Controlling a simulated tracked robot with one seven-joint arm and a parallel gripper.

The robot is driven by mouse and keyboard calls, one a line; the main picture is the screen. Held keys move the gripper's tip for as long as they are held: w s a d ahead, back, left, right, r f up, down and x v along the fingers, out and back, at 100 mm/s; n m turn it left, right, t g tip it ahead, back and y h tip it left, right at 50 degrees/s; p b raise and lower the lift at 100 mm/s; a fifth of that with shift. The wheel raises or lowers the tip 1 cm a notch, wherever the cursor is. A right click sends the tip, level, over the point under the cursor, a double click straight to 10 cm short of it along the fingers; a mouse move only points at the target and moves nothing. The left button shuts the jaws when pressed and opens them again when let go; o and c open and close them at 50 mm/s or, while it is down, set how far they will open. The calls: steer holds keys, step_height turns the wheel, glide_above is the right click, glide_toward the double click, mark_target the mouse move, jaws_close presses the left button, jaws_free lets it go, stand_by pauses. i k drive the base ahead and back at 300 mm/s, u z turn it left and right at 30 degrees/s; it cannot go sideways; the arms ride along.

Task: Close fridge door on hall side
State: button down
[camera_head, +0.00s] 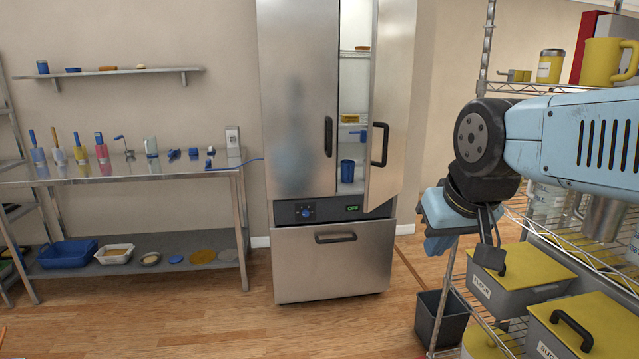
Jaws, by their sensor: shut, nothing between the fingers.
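A tall steel fridge (297,120) stands against the back wall in the middle of the view. Its right door (393,95) is open and swung outward, with a black handle (379,144) near its left edge. Its left door is shut. Through the gap I see lit shelves with a blue cup (347,170) and small yellow items. My gripper (490,262) hangs at the right, in front of the wire rack and to the right of the fridge. It is shut and empty, apart from the door. Its fingertips show only partly.
A steel table (215,166) with tools stands left of the fridge, and a wall shelf (130,71) is above it. A wire rack (532,88) with lidded bins (522,272) fills the right. A dark bin (442,315) stands on the floor. The wooden floor before the fridge is clear.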

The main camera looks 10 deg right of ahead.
mark_target(393, 31)
steer(key=z, duration=0.05)
steer(key=i, duration=1.75)
steer(key=u, duration=0.1)
